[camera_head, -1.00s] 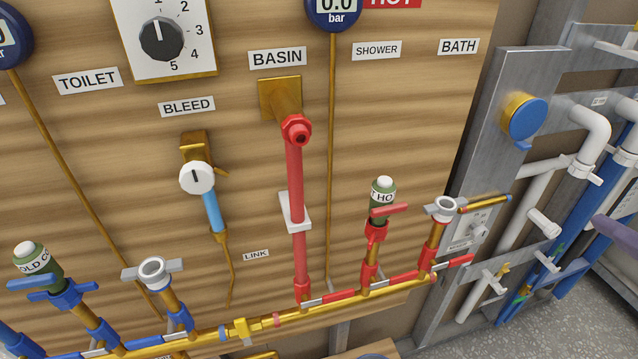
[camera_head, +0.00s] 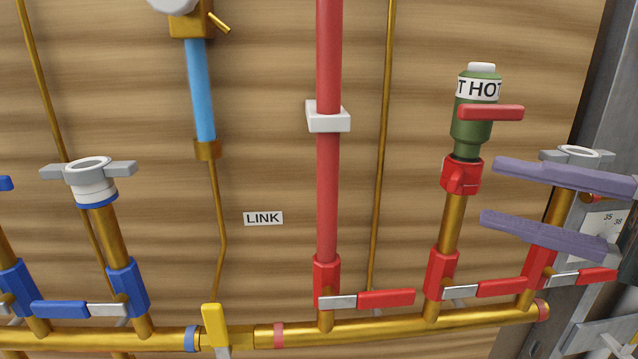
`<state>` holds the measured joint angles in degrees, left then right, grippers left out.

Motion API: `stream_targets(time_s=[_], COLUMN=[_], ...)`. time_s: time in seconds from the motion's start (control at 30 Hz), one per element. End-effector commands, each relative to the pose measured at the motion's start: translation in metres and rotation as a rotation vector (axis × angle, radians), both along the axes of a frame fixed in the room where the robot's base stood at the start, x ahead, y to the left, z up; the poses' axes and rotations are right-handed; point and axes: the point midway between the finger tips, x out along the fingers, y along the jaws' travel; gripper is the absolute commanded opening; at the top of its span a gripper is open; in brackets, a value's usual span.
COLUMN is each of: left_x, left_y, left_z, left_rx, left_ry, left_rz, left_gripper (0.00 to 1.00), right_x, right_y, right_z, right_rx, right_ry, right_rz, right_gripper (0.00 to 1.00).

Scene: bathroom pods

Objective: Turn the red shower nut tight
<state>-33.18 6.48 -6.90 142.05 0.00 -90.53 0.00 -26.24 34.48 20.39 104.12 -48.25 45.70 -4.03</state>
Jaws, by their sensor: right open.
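The red nut (camera_head: 461,177) sits on the brass riser below the green bottle-shaped fitting (camera_head: 472,122) marked HOT, and a small lug sticks out on its front. My right gripper (camera_head: 488,193) comes in from the right with two purple fingers, one above the other, pointing left. It is open and empty. Its fingertips are just right of the nut in the picture, and a gap shows between them and the nut. The fingers partly cover the grey winged cap (camera_head: 576,154) and its riser. My left gripper is out of view.
A red lever (camera_head: 490,112) juts right from the green fitting, above the upper finger. Red-handled valves (camera_head: 387,299) line the brass manifold (camera_head: 400,322) below. A thick red pipe (camera_head: 328,190) stands to the left. A metal post (camera_head: 590,120) stands at the right.

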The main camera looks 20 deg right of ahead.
Motion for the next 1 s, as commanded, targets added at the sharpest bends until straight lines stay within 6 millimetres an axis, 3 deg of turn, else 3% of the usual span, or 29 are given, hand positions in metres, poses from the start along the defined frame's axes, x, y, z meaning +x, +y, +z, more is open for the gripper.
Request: stream_targets(time_s=[0.3, 0.5, 0.83, 1.0], left_x=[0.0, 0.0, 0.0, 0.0], left_y=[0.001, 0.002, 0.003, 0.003], left_z=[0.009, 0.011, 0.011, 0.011], left_rx=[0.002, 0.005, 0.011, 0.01], left_ry=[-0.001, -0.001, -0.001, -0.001], left_rz=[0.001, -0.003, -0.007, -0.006], left_gripper=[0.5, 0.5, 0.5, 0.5], right_x=[0.048, 0.066, 0.07, 0.07], right_y=[0.036, 0.05, 0.054, 0.054], right_z=[0.004, 0.003, 0.001, 0.002], right_rx=[0.004, 0.004, 0.004, 0.003], right_ry=[-0.004, -0.002, 0.0, 0.0], right_rz=[-0.002, -0.003, -0.002, -0.002], right_gripper=[0.5, 0.5, 0.5, 0.33])
